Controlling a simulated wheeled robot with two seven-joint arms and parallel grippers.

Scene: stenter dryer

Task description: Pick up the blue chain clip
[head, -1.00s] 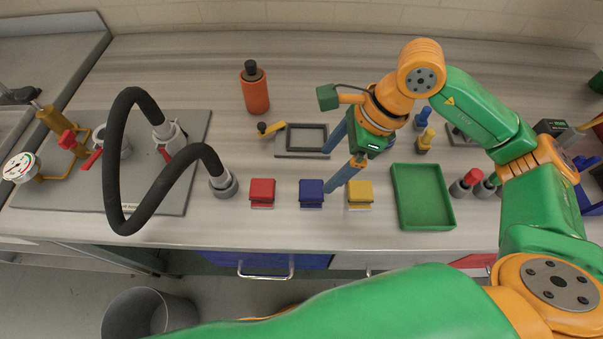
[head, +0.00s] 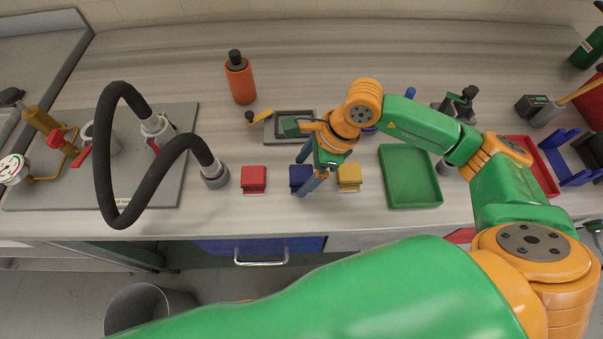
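The blue chain clip (head: 298,176) sits on the bench between a red clip (head: 253,179) and a yellow clip (head: 349,177). My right gripper (head: 299,178) is in the head view, pointing down at the blue clip. Its fingers are spread, one tip at the clip's far side and one at its near side, and partly cover it. I cannot tell whether they touch it or how far down they reach. My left gripper is not in view.
A green tray (head: 412,203) lies right of the yellow clip. A grey plate (head: 180,185) with a black hose (head: 106,160) stands at left. An orange bottle (head: 241,82) and a grey frame (head: 291,115) are behind the clips. The bench's near edge is close.

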